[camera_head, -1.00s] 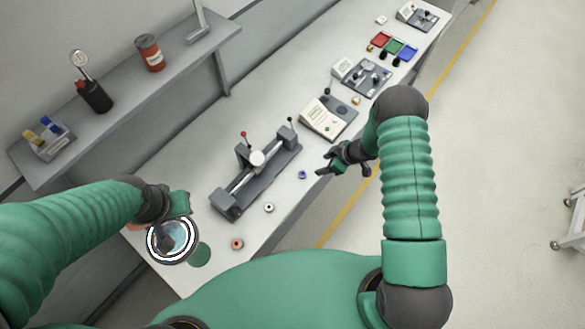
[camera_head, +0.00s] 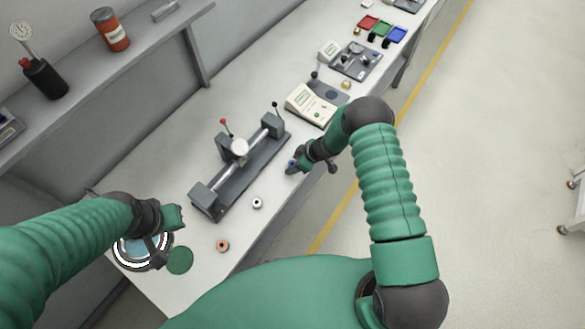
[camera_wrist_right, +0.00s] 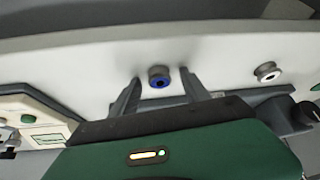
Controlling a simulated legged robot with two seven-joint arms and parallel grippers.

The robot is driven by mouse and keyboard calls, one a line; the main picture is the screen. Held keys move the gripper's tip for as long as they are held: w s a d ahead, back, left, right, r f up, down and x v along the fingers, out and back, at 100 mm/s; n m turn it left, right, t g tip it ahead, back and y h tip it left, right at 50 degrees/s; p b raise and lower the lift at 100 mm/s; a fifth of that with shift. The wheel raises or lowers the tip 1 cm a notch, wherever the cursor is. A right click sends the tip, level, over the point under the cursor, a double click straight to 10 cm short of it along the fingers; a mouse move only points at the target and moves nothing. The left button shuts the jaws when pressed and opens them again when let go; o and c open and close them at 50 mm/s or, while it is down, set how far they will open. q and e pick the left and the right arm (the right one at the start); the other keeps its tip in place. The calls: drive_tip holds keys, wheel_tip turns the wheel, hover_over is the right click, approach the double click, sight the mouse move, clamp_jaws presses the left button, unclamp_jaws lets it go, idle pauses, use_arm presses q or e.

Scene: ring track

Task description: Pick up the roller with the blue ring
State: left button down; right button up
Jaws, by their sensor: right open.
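The roller with the blue ring (camera_wrist_right: 159,77) is a small grey spool on the white bench. In the right wrist view it sits between the tips of my right gripper's two spread fingers. My right gripper (camera_head: 296,166) is open, low over the bench's front edge; in the head view it mostly hides the roller. I cannot tell whether the fingers touch it. My left gripper (camera_head: 172,217) is beside the round lit magnifier (camera_head: 128,262) at the left; its fingers are not clear.
A white-centred roller (camera_head: 257,203) and an orange roller (camera_head: 222,246) stand on the bench nearby. A grey fixture with a bar (camera_head: 205,200) lies behind them. A beige instrument (camera_head: 312,103) stands farther along. A green disc (camera_head: 180,261) lies near the magnifier.

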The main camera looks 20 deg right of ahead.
drive_tip(key=shift+w+d, duration=0.1)
drive_tip(key=c, duration=0.5)
clamp_jaws()
